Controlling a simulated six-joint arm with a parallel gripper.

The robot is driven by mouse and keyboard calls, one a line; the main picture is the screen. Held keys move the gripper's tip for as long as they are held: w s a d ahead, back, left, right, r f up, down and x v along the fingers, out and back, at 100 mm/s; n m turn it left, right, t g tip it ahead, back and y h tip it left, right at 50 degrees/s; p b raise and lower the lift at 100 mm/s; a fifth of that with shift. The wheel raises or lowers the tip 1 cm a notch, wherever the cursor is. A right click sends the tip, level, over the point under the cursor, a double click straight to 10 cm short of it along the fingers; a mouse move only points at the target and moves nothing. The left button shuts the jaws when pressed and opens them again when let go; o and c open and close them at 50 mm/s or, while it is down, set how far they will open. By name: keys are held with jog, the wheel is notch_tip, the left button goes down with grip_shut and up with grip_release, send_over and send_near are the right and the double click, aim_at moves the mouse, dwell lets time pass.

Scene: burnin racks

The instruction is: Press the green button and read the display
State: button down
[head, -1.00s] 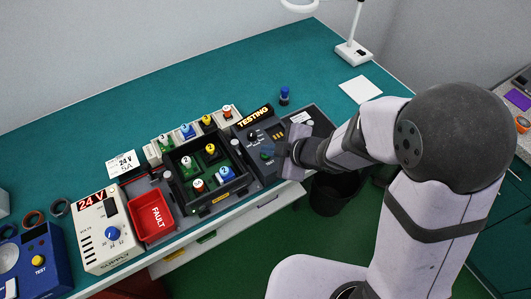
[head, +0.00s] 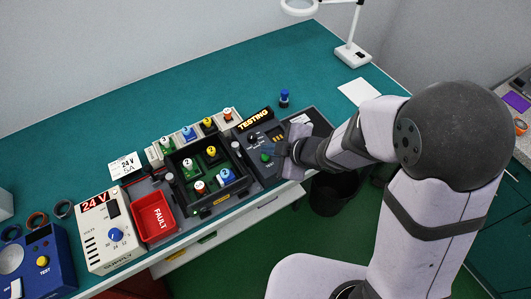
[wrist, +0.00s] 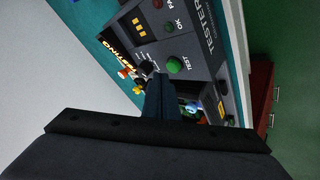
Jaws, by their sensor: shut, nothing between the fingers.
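The tester (head: 254,139) is a dark console at the right end of the row of equipment. Its sign (head: 254,119) reads TESTING in lit letters, and it shows sideways in the wrist view (wrist: 119,45). The green button (head: 265,157) is on the tester's front part. In the wrist view the green button (wrist: 174,65) sits by the label TEST and is uncovered. My gripper (head: 271,149) is shut and empty, close beside the button. In the wrist view its fingers (wrist: 157,85) point at the panel just beside the button; whether they touch the panel is unclear.
A black tray (head: 215,208) with several colored-top parts stands left of the tester. Further left are a red FAULT bin (head: 153,217), a white 24 V supply (head: 106,232) and a blue test box (head: 42,262). A lamp (head: 352,54) stands at the back. The teal bench behind is largely clear.

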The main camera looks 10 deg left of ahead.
aim_at(269, 161)
dwell(0.3)
notch_tip(269, 161, up, 5)
jog(key=p, duration=0.5)
jog(key=shift+d+f, duration=0.1)
dwell(0.8)
